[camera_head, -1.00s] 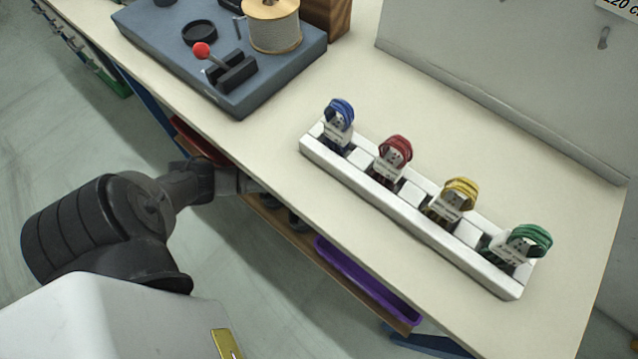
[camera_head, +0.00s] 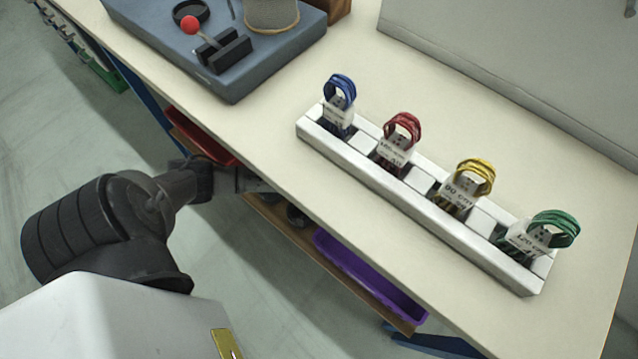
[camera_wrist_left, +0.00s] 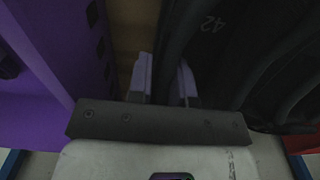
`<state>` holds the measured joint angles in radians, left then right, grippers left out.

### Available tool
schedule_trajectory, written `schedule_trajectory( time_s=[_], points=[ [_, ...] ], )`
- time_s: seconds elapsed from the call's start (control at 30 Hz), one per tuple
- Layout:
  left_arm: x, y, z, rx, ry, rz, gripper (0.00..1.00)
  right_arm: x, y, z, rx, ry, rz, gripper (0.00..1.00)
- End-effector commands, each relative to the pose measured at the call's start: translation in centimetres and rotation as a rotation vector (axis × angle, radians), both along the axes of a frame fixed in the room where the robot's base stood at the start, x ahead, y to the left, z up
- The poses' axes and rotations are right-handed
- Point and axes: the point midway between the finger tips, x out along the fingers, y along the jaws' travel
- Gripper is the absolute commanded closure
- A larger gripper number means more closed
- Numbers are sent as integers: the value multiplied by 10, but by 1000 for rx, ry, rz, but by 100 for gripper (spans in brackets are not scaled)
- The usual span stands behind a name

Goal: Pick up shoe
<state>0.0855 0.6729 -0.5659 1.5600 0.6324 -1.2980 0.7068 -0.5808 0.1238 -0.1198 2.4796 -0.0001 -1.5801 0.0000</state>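A black shoe (camera_wrist_left: 250,45) marked 42 fills the upper right of the left wrist view, close to the camera. My left gripper (camera_wrist_left: 163,78) is beside it, its two pale fingers apart. A dark edge of the shoe seems to lie between the fingers, but I see no clear grip on it. In the head view my left arm reaches under the table's front edge, and the tabletop hides the fingertips. A dark shoe-like shape (camera_head: 297,215) shows on the shelf below. My right gripper is in neither view.
A purple bin (camera_head: 365,275) stands on the wooden shelf; it also shows at left in the wrist view (camera_wrist_left: 55,60). A red bin (camera_head: 200,135) is under the table. The tabletop (camera_head: 250,130) above holds a white rack (camera_head: 430,210) with coloured cable loops.

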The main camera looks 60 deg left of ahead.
Motion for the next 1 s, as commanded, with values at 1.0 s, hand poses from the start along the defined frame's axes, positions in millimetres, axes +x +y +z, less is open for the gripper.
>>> schedule_trajectory(
  time_s=[1.0],
  points=[
    [0,0,0,1,0,0,100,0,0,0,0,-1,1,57]
  ],
)
